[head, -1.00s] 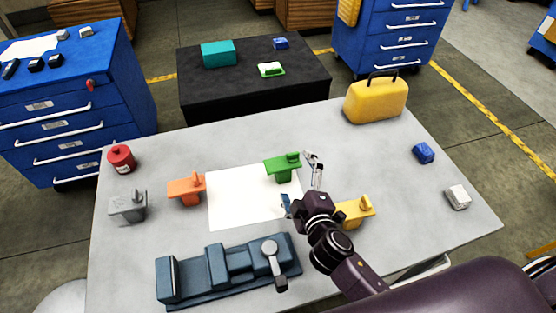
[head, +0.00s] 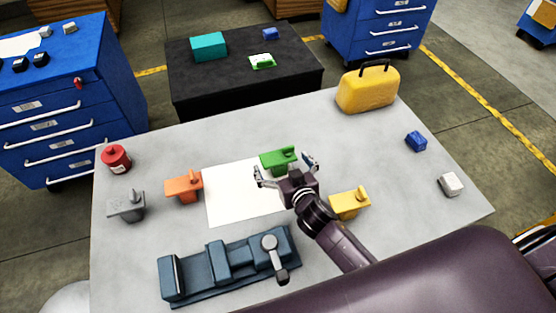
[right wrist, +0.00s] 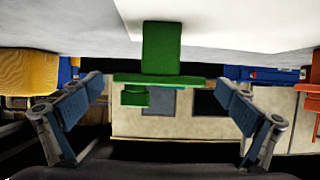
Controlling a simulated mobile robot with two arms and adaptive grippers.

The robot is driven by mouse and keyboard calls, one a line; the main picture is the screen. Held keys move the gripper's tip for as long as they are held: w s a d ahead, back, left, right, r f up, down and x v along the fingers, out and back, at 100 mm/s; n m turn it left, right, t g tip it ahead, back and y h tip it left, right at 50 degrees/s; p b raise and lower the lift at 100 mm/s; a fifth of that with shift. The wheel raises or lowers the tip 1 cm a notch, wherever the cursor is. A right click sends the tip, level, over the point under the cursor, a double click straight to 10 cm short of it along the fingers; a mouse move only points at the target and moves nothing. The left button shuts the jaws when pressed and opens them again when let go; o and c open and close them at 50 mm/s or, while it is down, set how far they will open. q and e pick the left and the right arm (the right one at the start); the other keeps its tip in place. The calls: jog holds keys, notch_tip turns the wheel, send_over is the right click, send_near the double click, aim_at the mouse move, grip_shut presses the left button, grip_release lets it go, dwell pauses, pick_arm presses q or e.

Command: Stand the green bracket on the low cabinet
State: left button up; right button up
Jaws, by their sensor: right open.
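The green bracket (head: 274,165) is on the grey table at the back edge of a white sheet. In the right wrist view the green bracket (right wrist: 160,50) shows centrally between the two spread fingers. My right gripper (head: 287,170) is open, one finger to each side of the bracket in the picture; I cannot tell whether either touches it. It also shows in the right wrist view (right wrist: 160,105). The low black cabinet (head: 235,86) stands behind the table. My left gripper is not in view.
On the low cabinet are a teal box (head: 208,46), a small green-and-white item (head: 262,62) and a blue block (head: 270,34); its front top is bare. An orange bracket (head: 183,189), a yellow bracket (head: 346,206) and a yellow case (head: 367,92) stand on the table.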

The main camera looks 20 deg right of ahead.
jog(key=shift+x, duration=1.4)
jog(key=c, duration=1.7)
